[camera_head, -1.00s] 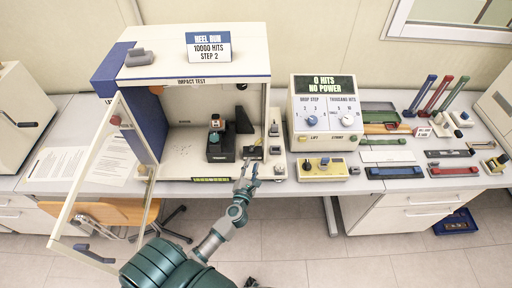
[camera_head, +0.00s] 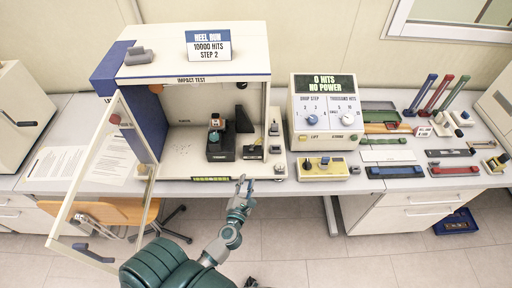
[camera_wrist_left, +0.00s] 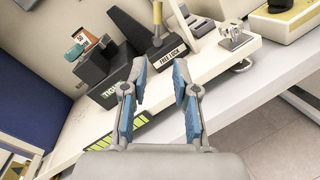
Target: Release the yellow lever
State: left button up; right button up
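The yellow lever (camera_wrist_left: 157,14) rises from a black base marked FREE LOCK (camera_wrist_left: 166,50) in the left wrist view, its upper end cut off by the top edge. In the head view, that base (camera_head: 252,153) stands at the front right inside the impact test cabinet (camera_head: 190,76); the lever is too small to read clearly there. My left gripper (camera_head: 243,181) is just in front of the cabinet's front edge, apart from the lever. In the left wrist view, its blue-padded fingers (camera_wrist_left: 158,78) are spread with nothing between them. My right gripper is in neither view.
A black block (camera_head: 220,150) holding a shoe-heel piece sits left of the lever base. The cabinet's clear door (camera_head: 104,175) stands open on the left. A control box (camera_head: 325,112) and a yellow panel (camera_head: 322,170) stand to the right. Open floor lies in front.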

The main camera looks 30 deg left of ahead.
pick_arm(q)
jog(key=v, duration=0.3)
jog(key=shift+b, duration=0.3)
jog(key=v, duration=1.2)
dwell(0.5)
